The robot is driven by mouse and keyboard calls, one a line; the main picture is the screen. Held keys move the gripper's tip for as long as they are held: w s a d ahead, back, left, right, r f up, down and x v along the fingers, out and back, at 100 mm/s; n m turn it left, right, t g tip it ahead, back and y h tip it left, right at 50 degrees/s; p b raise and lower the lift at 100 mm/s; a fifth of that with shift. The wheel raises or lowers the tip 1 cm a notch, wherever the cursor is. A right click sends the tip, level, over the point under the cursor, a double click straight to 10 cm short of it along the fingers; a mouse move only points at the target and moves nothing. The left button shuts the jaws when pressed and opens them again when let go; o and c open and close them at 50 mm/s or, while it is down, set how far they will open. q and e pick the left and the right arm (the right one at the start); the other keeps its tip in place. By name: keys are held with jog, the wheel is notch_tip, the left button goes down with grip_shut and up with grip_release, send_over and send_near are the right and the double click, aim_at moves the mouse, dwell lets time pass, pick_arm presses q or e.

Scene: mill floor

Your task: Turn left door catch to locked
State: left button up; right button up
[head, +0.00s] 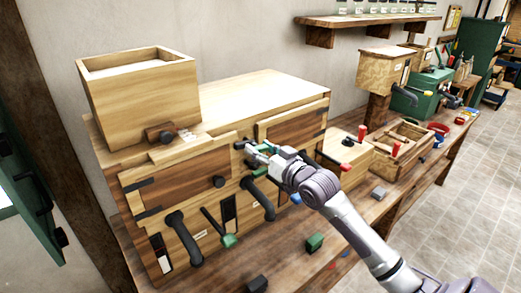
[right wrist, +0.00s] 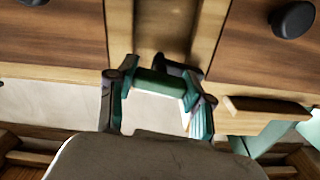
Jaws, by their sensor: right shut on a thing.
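The wooden machine cabinet (head: 160,265) has a left door (head: 180,178) with a round black knob and a right door (head: 292,128) at its upper front. My right gripper (head: 252,147) is at the gap between the two doors. It is shut on a small green door catch, whose green bar (right wrist: 160,83) lies between the fingertips in the right wrist view. A dark part of the catch shows just behind that bar. The fingers and wrist hide much of the catch in the head view, so its exact angle is hard to tell. My left gripper is out of view.
An open wooden hopper (head: 135,95) stands on top. The bench (head: 345,225) holds a green block (head: 314,243) and a box with a red-knobbed lever (head: 345,160).

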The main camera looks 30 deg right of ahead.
jog(key=shift+n, duration=1.2)
jog(key=o, duration=1.2)
jog(key=shift+c, duration=0.2)
jog(key=s, duration=0.8)
jog(key=s+d, duration=0.1)
jog(key=s, duration=0.3)
